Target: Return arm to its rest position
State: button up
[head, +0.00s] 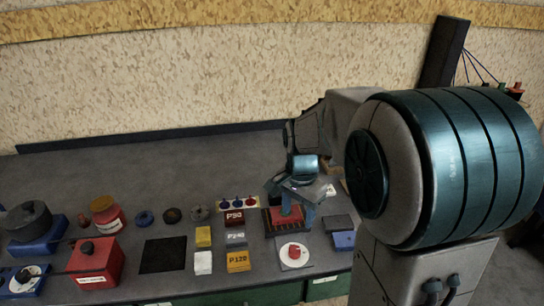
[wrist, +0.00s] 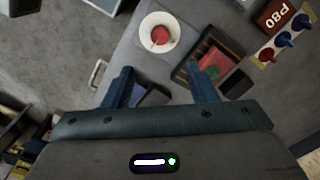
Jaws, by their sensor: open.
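My arm (head: 440,165) reaches over the bench from the right in the head view. My gripper (head: 292,208) is over the right part of the bench, near a dark slotted tray that holds a red block (head: 284,222). In the wrist view, the two blue fingers of my gripper (wrist: 160,82) are wide apart with nothing held between them. The red block (wrist: 212,60) in the tray lies beyond the right finger, partly covered by it. A dark blue object shows low between the fingers, partly hidden.
A white dish (head: 294,255) with a red piece stands at the bench's front. Labelled blocks such as P120 (head: 238,261) and a rack of pegs (head: 237,203) are left of my gripper. A red box (head: 94,262) is farther left. The back of the bench (head: 180,170) is clear.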

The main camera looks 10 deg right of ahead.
jog(key=s+r+n+t, duration=0.3)
jog(key=s+n, duration=0.7)
jog(key=s, duration=0.5)
jog(key=shift+a+r+n, duration=0.25)
jog(key=shift+r+n, duration=0.05)
jog(key=shift+r, duration=0.2)
jog(key=shift+w, duration=0.1)
